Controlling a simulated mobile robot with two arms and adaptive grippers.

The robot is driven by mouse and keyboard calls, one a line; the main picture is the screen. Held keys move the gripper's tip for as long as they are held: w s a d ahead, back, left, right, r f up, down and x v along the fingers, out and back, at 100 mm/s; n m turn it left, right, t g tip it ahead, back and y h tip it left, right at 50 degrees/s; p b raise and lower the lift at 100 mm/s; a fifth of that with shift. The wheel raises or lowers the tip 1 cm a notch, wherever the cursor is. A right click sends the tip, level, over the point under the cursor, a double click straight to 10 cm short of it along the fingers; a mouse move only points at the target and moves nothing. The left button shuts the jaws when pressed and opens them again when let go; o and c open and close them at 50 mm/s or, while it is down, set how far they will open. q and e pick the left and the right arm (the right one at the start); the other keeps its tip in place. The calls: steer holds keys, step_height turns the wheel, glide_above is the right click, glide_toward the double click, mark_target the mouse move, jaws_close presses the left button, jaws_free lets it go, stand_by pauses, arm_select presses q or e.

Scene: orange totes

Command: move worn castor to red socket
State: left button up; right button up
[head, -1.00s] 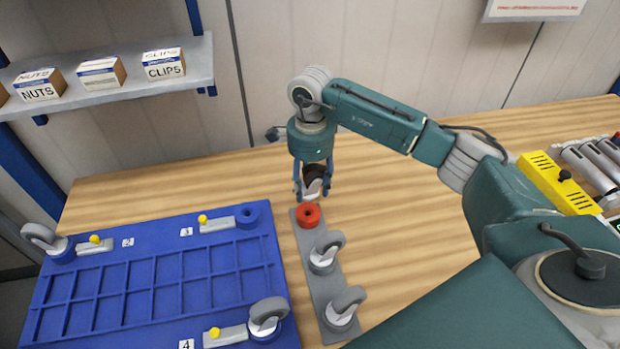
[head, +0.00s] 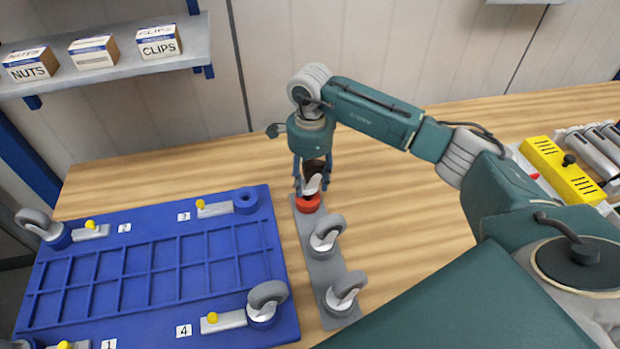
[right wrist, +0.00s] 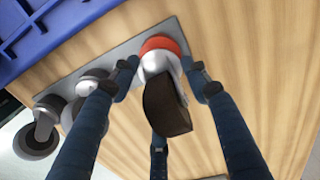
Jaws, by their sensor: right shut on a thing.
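The worn castor, with a dark brown wheel and pale fork, is in my right gripper (head: 312,187). The castor (right wrist: 165,105) also shows in the right wrist view between the blue fingers. The red socket (head: 308,204) is at the far end of a grey strip (head: 318,268). The castor is directly over the red socket, its lower end at the socket's top; I cannot tell how deep it sits. In the right wrist view the red socket (right wrist: 163,44) shows beyond the castor's fork. My left gripper is not in view.
Two grey castors (head: 327,233) (head: 345,290) stand on the same strip, nearer me. A blue tote base (head: 160,262) with castors and a vacant blue socket (head: 246,200) lies left. A yellow block (head: 560,168) is at right. The wood between is clear.

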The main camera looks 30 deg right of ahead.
mark_target(310, 164)
steer(key=shift+f+b, duration=1.3)
steer(key=shift+f, duration=0.1)
steer(key=shift+f+b, duration=0.4)
steer(key=o, duration=1.6)
steer(key=shift+o, duration=0.2)
step_height(310, 164, up, 12)
steer(key=shift+r, duration=0.1)
steer(key=shift+s, duration=0.1)
